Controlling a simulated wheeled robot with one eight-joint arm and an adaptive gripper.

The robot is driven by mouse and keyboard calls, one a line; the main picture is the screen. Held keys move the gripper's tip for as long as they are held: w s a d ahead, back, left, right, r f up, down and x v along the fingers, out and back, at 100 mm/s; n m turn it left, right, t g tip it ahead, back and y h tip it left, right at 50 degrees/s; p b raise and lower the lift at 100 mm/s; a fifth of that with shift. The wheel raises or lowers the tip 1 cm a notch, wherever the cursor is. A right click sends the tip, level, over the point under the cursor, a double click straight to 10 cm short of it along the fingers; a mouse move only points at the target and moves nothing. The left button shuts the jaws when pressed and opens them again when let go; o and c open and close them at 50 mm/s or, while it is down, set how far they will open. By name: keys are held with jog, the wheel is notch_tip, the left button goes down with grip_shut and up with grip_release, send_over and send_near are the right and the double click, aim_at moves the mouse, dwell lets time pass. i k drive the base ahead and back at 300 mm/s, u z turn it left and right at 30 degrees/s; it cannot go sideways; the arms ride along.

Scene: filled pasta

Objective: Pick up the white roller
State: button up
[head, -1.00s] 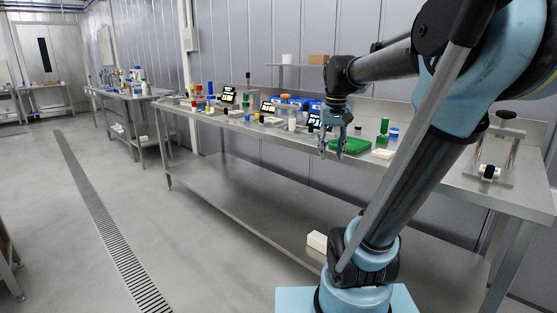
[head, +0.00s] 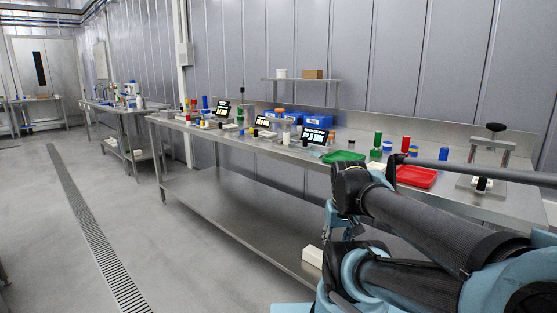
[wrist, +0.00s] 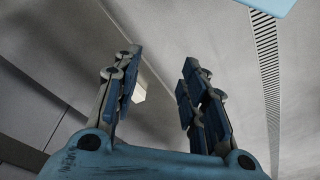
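My gripper (wrist: 162,68) is open and empty in the wrist view, with its two fingers spread apart and pointing down toward the floor. In the head view my arm is folded low at the right, and the fingertips cannot be made out. I cannot clearly identify the white roller. A small white upright cylinder (head: 286,138) stands on the long steel table near the screens, well away from my arm, but it is too small to tell whether it is the roller.
The long steel table (head: 240,146) holds small screens, blue bins (head: 277,115), a green tray (head: 344,156), a red tray (head: 416,176) and a press (head: 488,165). A white block (head: 313,256) is low, near my arm. The floor at left, with a drain grate (head: 85,220), is clear.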

aim_at(287, 137)
jog(key=z, duration=0.1)
jog(key=k, duration=0.3)
jog(key=u, duration=0.45)
jog(key=i, duration=0.95)
jog(key=u, duration=0.9)
jog(key=i, duration=0.3)
jog(key=u, duration=0.1)
